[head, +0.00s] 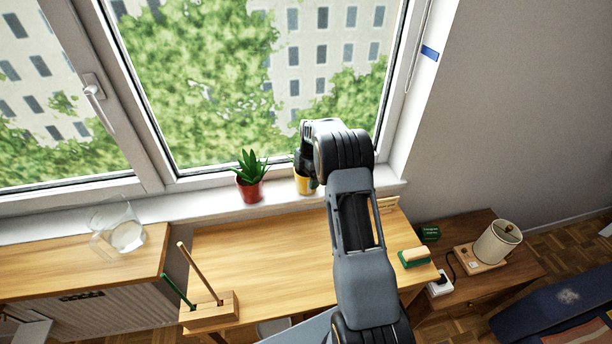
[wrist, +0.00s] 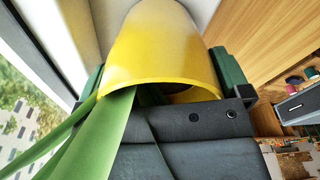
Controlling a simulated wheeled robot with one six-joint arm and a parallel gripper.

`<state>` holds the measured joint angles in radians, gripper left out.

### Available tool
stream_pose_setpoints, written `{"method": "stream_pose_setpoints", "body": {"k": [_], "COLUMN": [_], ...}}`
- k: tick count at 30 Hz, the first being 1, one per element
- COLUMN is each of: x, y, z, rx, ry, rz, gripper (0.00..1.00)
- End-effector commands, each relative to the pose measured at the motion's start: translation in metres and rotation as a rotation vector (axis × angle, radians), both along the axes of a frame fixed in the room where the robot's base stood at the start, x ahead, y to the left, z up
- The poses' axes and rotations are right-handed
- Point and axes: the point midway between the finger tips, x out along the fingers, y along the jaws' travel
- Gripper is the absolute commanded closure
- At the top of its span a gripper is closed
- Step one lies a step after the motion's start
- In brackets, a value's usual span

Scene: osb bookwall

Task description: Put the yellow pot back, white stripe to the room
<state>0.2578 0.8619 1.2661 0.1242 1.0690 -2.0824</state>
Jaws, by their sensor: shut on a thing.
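The yellow pot (head: 302,184) is at the window sill (head: 285,203), to the right of a red pot with a spiky plant (head: 250,180). My gripper (head: 307,168) is shut on the yellow pot. In the wrist view the yellow pot (wrist: 160,50) sits between the dark green fingers of my gripper (wrist: 162,76), and long green leaves (wrist: 95,135) come out of its rim. I cannot make out a white stripe in either view. I cannot tell whether its base touches the sill.
The window (head: 240,80) is close behind the pots. A wooden desk (head: 265,265) stands below, with a wooden block holding sticks (head: 210,311) and a green-and-tan brush-like item (head: 414,257). A glass vessel (head: 126,235) is at left. A lamp (head: 495,243) stands at right.

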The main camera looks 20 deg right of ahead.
Motion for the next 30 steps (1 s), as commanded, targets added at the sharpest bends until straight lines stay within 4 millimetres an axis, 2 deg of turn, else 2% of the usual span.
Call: {"method": "stream_pose_setpoints", "body": {"k": [2,3,14,30], "x": [0.0,0.0,0.0,0.002], "y": [0.0,0.0,-0.001,-0.012], "z": [-0.003,-0.002,0.005,0.098], "rx": [-0.001,0.0,-0.001,-0.001], "ry": [-0.001,0.0,-0.001,-0.002], "rz": [0.0,0.0,0.0,-0.001], "gripper": [0.48,0.01,0.0,0.0]}}
